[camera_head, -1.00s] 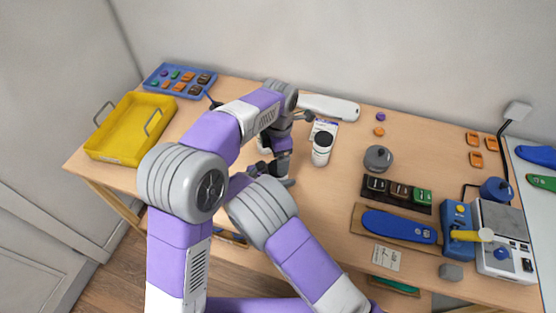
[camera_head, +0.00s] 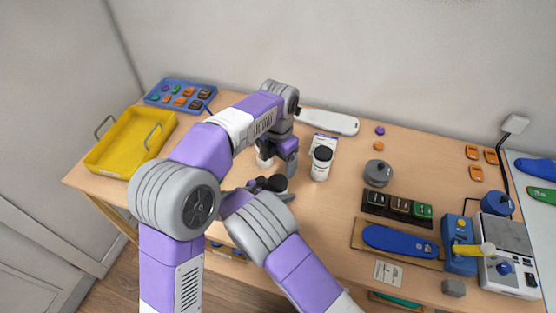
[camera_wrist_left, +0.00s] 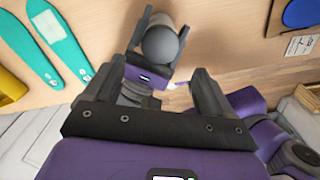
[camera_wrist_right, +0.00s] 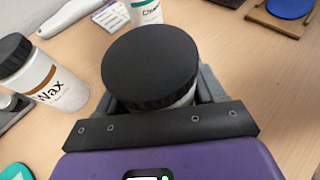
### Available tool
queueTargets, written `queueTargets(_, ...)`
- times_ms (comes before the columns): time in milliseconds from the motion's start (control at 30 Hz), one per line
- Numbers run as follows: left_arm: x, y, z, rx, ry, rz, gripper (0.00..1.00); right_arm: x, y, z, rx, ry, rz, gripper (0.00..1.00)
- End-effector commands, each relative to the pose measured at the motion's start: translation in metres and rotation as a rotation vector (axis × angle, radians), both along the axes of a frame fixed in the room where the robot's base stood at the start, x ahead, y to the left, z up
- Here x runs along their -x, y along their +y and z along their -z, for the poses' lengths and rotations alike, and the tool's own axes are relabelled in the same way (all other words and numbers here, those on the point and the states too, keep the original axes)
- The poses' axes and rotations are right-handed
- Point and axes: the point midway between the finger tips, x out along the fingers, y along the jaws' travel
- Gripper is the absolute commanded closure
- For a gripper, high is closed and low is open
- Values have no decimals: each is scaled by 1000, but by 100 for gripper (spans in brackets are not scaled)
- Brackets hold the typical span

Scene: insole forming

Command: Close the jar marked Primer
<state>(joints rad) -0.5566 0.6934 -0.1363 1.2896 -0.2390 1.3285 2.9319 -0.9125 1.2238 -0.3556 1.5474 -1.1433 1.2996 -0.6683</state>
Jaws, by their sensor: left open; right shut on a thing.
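A jar with a wide black lid (camera_wrist_right: 150,65) is held in my right gripper (camera_wrist_right: 155,100). The lid sits on top of the jar, with a little white body showing below. The held jar's label is hidden, and I cannot tell how tight the lid is. In the head view the black lid (camera_head: 277,183) shows at my right gripper (camera_head: 262,187), low over the table. My left gripper (camera_head: 289,168) is open and apart from the lid, a little above and behind it. The left wrist view shows the round lid (camera_wrist_left: 160,45) beyond my open left fingers (camera_wrist_left: 155,80).
A jar marked Wax (camera_wrist_right: 45,75) stands beside the held jar. Another jar (camera_head: 321,163), whose label appears to read Cleaner (camera_wrist_right: 147,10), stands farther off. A yellow tray (camera_head: 130,142) is at left. A grey lidded pot (camera_head: 378,172) stands at right, with free table between.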

Motion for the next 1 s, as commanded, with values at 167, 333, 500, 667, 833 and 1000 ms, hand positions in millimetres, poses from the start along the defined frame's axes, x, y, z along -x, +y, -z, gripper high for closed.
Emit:
queueTargets(167,0,0,-2,0,0,-29,16,0,0,-1,0,-1,0,100)
queueTargets(333,0,0,-2,0,0,-27,16,0,0,-1,0,-1,0,100)
queueTargets(500,0,0,5,-1,1,-26,16,0,0,-1,0,-1,0,100)
queueTargets(667,1,1,28,-1,4,-25,16,0,0,-1,0,-1,0,100)
queueTargets(833,1,1,55,-1,3,-25,16,0,0,-1,0,-1,0,100)
queueTargets(1000,0,1,72,0,1,-25,16,0,0,-1,0,-1,0,100)
